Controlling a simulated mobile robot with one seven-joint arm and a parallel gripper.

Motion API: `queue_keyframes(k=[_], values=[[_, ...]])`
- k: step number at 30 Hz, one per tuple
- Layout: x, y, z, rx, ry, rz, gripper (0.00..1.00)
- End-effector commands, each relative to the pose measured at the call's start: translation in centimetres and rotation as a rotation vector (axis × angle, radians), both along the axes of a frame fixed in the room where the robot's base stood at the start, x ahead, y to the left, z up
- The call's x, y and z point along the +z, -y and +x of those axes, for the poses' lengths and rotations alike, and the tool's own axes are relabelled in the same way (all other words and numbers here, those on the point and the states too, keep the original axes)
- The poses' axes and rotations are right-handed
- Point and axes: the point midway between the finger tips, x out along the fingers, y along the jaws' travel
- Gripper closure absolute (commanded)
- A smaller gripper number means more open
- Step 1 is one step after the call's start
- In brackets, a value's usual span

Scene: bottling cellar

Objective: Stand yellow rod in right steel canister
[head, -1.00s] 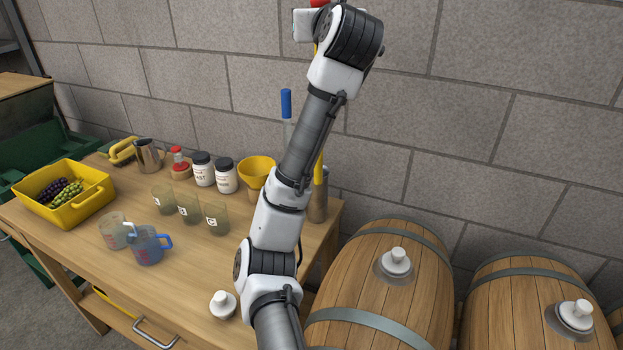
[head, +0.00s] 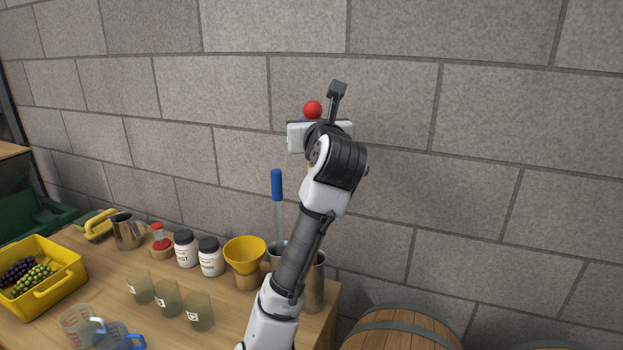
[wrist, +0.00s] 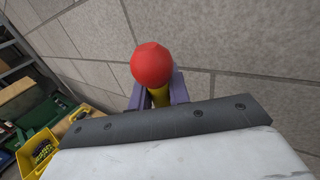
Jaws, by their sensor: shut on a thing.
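The yellow rod (wrist: 160,98) has a red ball (head: 313,110) at its top. My gripper (wrist: 158,92) is shut on the rod just below the ball, high above the table in the head view. The rod's lower part is hidden behind my arm, so I cannot tell whether its end is inside a canister. The right steel canister (head: 316,287) stands at the table's back right corner, partly covered by my arm. The left steel canister (head: 272,262) stands beside it with a blue-handled tool (head: 277,187) upright in it.
A yellow funnel (head: 245,250), white jars (head: 211,257) and a metal jug (head: 127,231) line the table's back. Several glasses (head: 198,311) and measuring jugs (head: 82,325) stand in front. A yellow crate (head: 58,290) holds grapes. A barrel (head: 400,330) stands to the right; the wall is behind.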

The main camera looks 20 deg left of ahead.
Motion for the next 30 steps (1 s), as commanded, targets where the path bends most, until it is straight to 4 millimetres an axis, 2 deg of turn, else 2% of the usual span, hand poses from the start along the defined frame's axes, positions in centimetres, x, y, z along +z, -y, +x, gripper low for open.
queue_keyframes(k=[6,10,17,24,30], values=[[-4.6,0.0,0.0,0.000,-0.003,-0.003,1.00],[-6.7,0.0,0.0,0.000,-0.003,-0.001,1.00],[-8.3,0.0,0.0,0.000,0.000,0.001,1.00],[-11.1,0.0,0.0,0.000,-0.001,0.000,1.00],[-11.7,0.0,-0.1,0.000,0.001,0.002,1.00]])
